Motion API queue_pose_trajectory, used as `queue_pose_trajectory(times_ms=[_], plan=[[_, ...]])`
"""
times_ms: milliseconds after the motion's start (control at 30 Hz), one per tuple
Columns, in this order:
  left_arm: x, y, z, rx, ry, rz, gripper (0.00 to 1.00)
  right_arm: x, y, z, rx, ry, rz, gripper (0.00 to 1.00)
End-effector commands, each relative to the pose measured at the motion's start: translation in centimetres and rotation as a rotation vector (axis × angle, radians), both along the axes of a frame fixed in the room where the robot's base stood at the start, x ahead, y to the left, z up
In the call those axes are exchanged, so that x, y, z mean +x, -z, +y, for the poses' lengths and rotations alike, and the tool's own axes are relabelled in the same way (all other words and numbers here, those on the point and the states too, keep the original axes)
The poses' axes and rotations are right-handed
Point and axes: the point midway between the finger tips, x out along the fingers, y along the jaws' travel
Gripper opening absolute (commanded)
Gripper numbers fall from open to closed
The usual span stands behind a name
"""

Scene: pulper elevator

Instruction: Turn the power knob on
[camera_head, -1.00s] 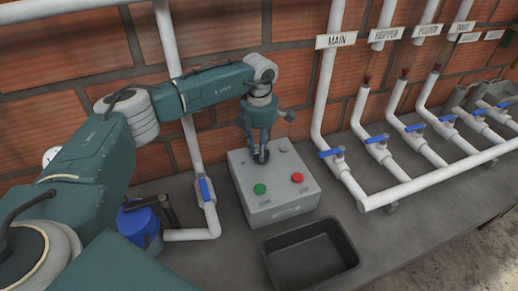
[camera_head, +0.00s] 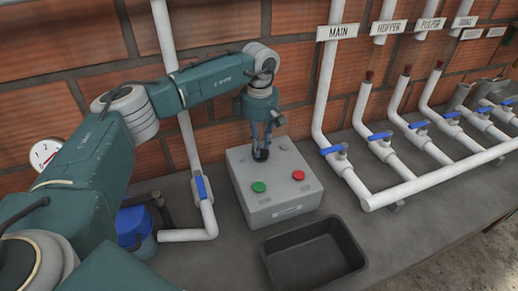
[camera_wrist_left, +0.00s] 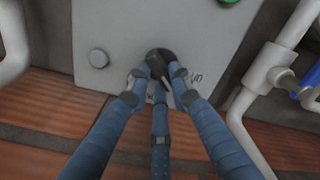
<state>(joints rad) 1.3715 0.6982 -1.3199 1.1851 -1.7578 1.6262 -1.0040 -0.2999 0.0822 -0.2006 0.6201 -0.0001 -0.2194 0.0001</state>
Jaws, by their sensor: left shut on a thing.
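The grey control box (camera_head: 275,203) stands on the counter against the brick wall, with a green button (camera_head: 259,187) and a red button (camera_head: 298,175) on its top. The black power knob (camera_head: 260,154) is at the back of the box top. My left gripper (camera_head: 262,150) reaches down from above and is shut on the knob. In the left wrist view the fingers (camera_wrist_left: 160,80) close around the dark knob (camera_wrist_left: 161,60), hiding part of it; some lettering shows beside them. My right gripper is not in view.
A black tray (camera_head: 313,253) sits in front of the box. White pipes with blue valve handles (camera_head: 333,149) stand to the right, and another pipe with a blue handle (camera_head: 201,188) stands to the left. A round grey button (camera_wrist_left: 98,58) is on the box near the fingers.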

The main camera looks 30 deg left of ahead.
Motion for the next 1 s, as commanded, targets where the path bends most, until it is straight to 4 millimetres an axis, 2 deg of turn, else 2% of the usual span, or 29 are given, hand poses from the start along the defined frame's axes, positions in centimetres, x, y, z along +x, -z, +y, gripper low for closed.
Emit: queue_pose_trajectory(times_ms=[600, 1000], plan=[[0.4, -0.2, -0.4, -0.001, 0.567, -0.006, 0.0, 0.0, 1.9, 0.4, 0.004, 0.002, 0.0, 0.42], [0.5, -0.3, -0.5, 0.0, 0.794, -0.008, 0.0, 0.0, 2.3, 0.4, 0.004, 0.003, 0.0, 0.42]])
